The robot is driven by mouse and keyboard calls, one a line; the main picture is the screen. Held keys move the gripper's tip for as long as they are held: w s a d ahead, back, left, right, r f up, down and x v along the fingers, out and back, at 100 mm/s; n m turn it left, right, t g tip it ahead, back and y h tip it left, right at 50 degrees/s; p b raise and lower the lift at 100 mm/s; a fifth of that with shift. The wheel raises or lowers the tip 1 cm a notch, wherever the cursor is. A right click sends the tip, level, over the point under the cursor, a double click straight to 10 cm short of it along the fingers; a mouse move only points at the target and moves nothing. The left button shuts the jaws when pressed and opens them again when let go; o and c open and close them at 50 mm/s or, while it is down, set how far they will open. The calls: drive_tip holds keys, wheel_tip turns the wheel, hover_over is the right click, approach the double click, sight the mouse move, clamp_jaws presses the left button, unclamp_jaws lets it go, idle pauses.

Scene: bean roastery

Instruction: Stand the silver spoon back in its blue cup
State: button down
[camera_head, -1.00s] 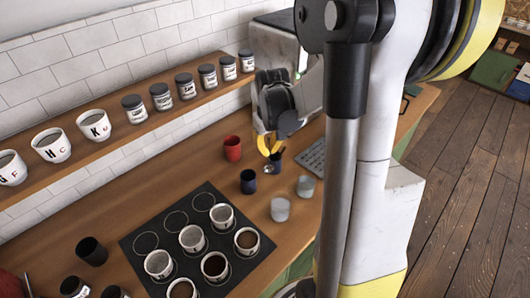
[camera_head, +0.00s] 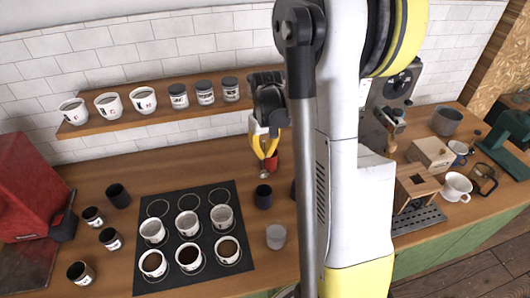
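My gripper (camera_head: 265,156) hangs over the counter, its yellow fingers nearly together and pointing down. A small silver spoon end (camera_head: 262,174) shows just below the fingertips, so the gripper appears shut on the silver spoon; most of its handle is hidden. A dark blue cup (camera_head: 263,196) stands upright below and in front of the gripper, apart from the spoon in the picture. A second dark cup (camera_head: 293,190) is mostly hidden behind my arm. A red cup (camera_head: 272,165) stands behind the fingers, partly covered by them.
A clear glass (camera_head: 276,237) stands in front of the blue cup. A black mat (camera_head: 144,283) with several coffee-filled cups lies to the left. A wall shelf (camera_head: 165,122) with jars and mugs is behind. An espresso machine (camera_head: 388,100) and wooden boxes are right of my arm.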

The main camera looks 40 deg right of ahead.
drive_tip(key=shift+a+f+b, duration=0.1)
drive_tip(key=shift+f+b, duration=0.2)
drive_tip(key=shift+f, duration=0.15)
drive_tip(key=b, duration=0.3)
hover_over(264, 177)
drive_tip(key=shift+w+f, duration=0.2)
drive_tip(key=shift+f, duration=2.35)
wheel_tip(264, 177, down, 7)
drive_tip(key=b, duration=0.6)
drive_tip(key=shift+r, duration=0.2)
drive_tip(key=c, duration=1.5)
unclamp_jaws()
drive_tip(key=shift+c, duration=0.2)
drive_tip(key=shift+r, duration=0.15)
drive_tip(key=r, duration=1.1)
drive_tip(key=shift+s+r, duration=0.35)
drive_tip(key=shift+r, duration=0.05)
